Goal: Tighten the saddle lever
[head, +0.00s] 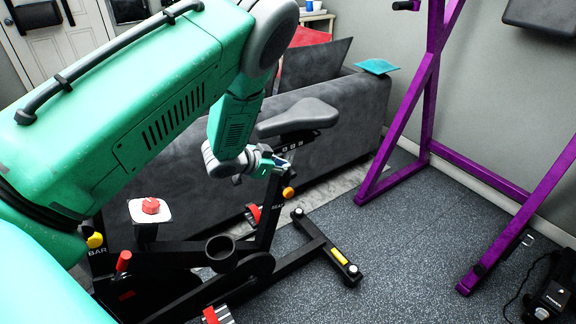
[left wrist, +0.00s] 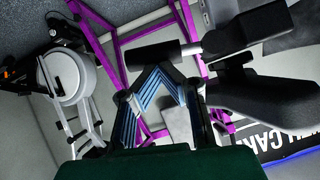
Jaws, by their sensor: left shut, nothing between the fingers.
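The exercise bike's grey saddle (head: 298,118) sits on its black seat post in the middle of the head view. An orange knob (head: 289,192) is on the post below the saddle. I cannot tell for sure whether it is the saddle lever. My left gripper (head: 280,162) is just under the saddle, beside the post and above the orange knob. Its blue-lined fingers (left wrist: 160,78) are shut and empty in the left wrist view. A dark rounded shape at the right of that view looks like the saddle (left wrist: 265,105). My right gripper is out of view.
The bike's black base (head: 328,248) stands on speckled flooring. A dark grey sofa (head: 350,110) is close behind the saddle. A purple rack (head: 410,120) stands at the right, with open floor between it and the bike. My left arm hides much of the left side.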

